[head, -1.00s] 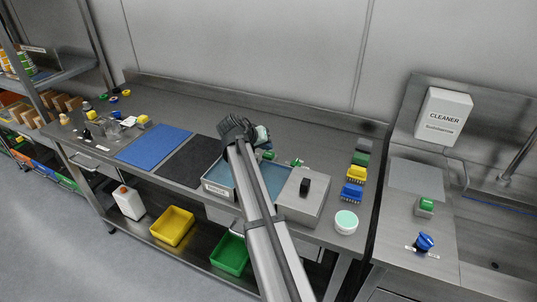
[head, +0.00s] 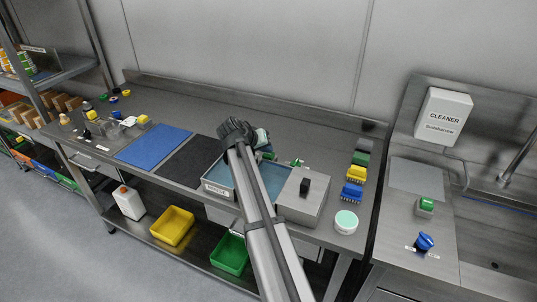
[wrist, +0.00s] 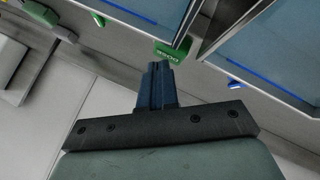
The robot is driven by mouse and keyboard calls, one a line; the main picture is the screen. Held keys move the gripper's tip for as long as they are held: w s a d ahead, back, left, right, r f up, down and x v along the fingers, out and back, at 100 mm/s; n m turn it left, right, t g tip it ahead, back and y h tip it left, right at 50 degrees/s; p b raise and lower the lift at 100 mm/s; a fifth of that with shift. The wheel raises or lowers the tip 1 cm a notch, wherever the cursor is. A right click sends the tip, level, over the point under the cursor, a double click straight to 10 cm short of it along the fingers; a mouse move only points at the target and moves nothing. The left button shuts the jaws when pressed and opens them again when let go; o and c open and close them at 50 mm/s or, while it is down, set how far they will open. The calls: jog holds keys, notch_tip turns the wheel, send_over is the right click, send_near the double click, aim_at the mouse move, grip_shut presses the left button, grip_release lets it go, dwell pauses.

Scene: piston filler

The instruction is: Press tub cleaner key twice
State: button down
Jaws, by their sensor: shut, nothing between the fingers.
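A green key with white lettering (wrist: 172,52) shows in the wrist view between two blue-filled tubs. The lettering is too blurred to read surely. My gripper (wrist: 158,70) is shut and empty, and its fingertips appear close to the near edge of this key. I cannot tell whether they touch it. In the head view my gripper (head: 260,136) is over the back of the tubs, and a green part (head: 267,155) shows just beside it. The left tub (head: 217,190) is partly hidden by my arm; the right tub (head: 278,185) shows beside it.
A grey box with a black knob (head: 310,205) stands right of the tubs. Another green piece (head: 297,162) sits behind it. A cleaner dispenser (head: 443,116) hangs above the sink counter.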

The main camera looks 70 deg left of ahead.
aim_at(266, 155)
jog(key=shift+f, duration=0.7)
dwell(1.0)
jog(key=shift+r, duration=1.25)
jog(key=shift+r, duration=2.5)
dwell(0.5)
notch_tip(266, 155, up, 4)
jog(key=shift+f, duration=0.1)
jog(key=shift+f, duration=0.1)
dwell(0.4)
